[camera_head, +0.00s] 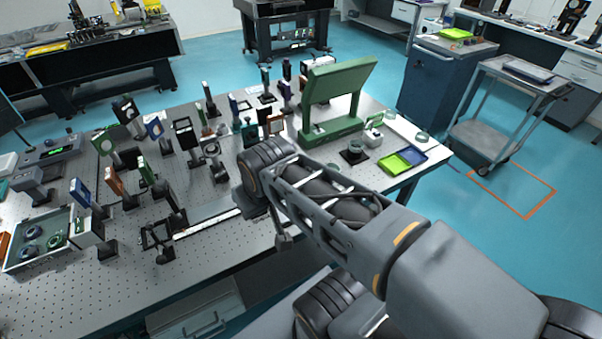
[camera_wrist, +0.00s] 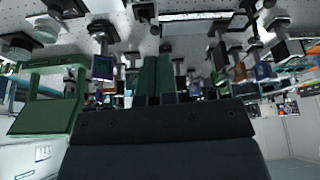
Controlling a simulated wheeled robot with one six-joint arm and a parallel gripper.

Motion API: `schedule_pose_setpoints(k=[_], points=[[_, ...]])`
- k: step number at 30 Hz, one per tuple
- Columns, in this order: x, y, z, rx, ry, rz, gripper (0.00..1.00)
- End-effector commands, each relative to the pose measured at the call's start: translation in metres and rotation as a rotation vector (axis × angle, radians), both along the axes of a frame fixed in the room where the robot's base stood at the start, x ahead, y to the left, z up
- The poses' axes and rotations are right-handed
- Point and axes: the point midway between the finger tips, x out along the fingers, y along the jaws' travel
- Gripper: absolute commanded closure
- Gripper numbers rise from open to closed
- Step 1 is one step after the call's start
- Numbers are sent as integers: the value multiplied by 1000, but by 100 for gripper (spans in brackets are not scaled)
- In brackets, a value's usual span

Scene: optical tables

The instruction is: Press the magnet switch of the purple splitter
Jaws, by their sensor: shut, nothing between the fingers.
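A small dark mount with a purple-blue face (camera_wrist: 102,67) shows in the wrist view, left of my gripper; it may be the purple splitter, but I cannot be sure. In the head view a small upright purple optic (camera_head: 286,90) stands at the back of the optical table, left of the large green panel. Its magnet switch is too small to make out. My gripper (camera_wrist: 152,70) is shut and empty, pointing into the upside-down wrist view among the mounts. In the head view my arm hides the gripper's fingers.
The optical table (camera_head: 75,300) is crowded with upright mounts. The large green panel (camera_head: 340,90) stands at its back right, near a green and blue tray (camera_head: 402,160). An open tray with round optics (camera_head: 38,262) lies at left. The front-left tabletop is clear.

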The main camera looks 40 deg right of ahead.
Motion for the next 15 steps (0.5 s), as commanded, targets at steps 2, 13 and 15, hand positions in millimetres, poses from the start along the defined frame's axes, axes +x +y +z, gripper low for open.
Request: schedule_pose_setpoints(k=[2, 13, 15], points=[[0, 0, 0, 0, 0, 0, 100], [60, -53, -16, -20, 42, -65, 100], [82, -78, -23, -26, 56, -83, 100]])
